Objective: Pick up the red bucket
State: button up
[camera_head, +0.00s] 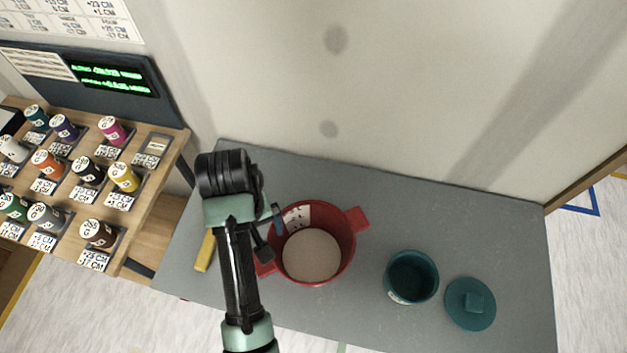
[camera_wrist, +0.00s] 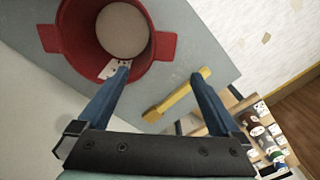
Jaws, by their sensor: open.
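The red bucket (camera_head: 338,222) stands on the grey table, with two side handles and a pale round base or filling inside. A white label with dark marks is on its inner wall. It also shows at the top of the wrist view (camera_wrist: 74,22). My gripper (camera_head: 270,232) is open at the bucket's left side, near its left handle. In the wrist view my gripper (camera_wrist: 160,74) has one blue fingertip overlapping the bucket's inside by the label and the other outside the rim. The near handle appears between and just beyond the fingertips. I cannot tell whether they touch it.
A teal pot (camera_head: 411,277) and its lid (camera_head: 470,303) are right of the bucket on the grey table (camera_head: 460,215). A yellow tool (camera_head: 205,251) lies left of my gripper. A wooden rack (camera_head: 150,205) with several paint cups stands left. A wall is behind.

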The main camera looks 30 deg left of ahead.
notch_tip(320, 180, down, 7)
jog(key=shift+s+f+b, duration=0.1)
jog(key=shift+b, duration=0.55)
jog(key=shift+s+d+f+p, duration=0.1)
jog(key=shift+f+p, duration=0.1)
jog(key=shift+f, duration=0.75)
jog(key=shift+s+a+f+p, duration=0.1)
jog(key=shift+f+p, duration=0.15)
jog(key=shift+f, duration=0.65)
jog(key=shift+s+d+f+p, duration=0.1)
jog(key=shift+f+p, duration=0.1)
jog(key=shift+f, duration=0.75)
jog(key=c, duration=1.6)
jog(key=shift+r, duration=0.1)
